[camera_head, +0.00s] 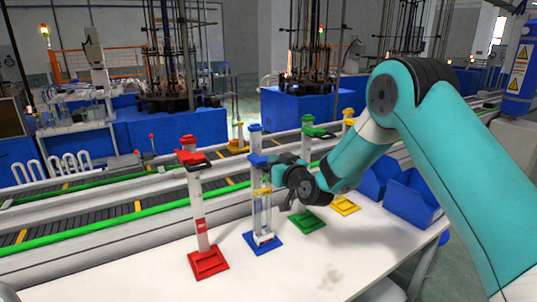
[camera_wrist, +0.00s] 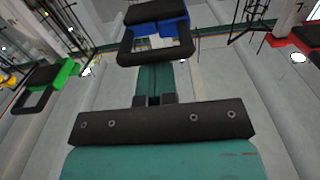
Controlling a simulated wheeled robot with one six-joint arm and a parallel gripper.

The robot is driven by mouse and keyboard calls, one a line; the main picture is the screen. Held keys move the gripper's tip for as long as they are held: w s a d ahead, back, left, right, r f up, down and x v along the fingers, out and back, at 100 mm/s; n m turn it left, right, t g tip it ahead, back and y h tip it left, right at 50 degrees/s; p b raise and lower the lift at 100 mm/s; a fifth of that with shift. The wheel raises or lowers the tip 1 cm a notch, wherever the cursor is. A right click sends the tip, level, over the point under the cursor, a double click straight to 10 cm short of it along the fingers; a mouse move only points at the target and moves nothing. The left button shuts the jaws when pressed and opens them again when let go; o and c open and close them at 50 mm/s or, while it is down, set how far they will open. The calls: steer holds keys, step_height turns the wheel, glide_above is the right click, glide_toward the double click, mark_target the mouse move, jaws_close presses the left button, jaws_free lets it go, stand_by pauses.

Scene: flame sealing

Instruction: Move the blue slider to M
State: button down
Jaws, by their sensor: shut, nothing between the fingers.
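The blue slider (camera_head: 258,160) sits high on the blue-based stand (camera_head: 262,243), just below its blue top cap (camera_head: 255,127). In the wrist view the blue slider (camera_wrist: 158,24) carries a black loop-shaped handle that faces me. My gripper (camera_head: 275,161) is at the right of the slider, at about its height. In the wrist view its teal fingers (camera_wrist: 154,75) are shut and empty, and they reach to the near edge of the black loop. I cannot tell whether they touch it. No M mark can be read on the blue stand.
A red stand (camera_head: 207,262) is to the left. A green stand (camera_head: 307,221) and a yellow stand (camera_head: 345,206) are to the right, behind my arm. Blue bins (camera_head: 412,200) stand at the table's right. A conveyor (camera_head: 110,225) runs behind. The white table's front is clear.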

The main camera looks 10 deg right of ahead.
steer(key=shift+f+b, duration=1.3)
steer(key=shift+f, duration=0.05)
steer(key=shift+r, duration=0.25)
steer(key=shift+r+p, duration=0.35)
steer(key=shift+r, duration=0.3)
steer(key=b+v, duration=0.9)
steer(key=v, duration=0.1)
steer(key=shift+b, duration=0.35)
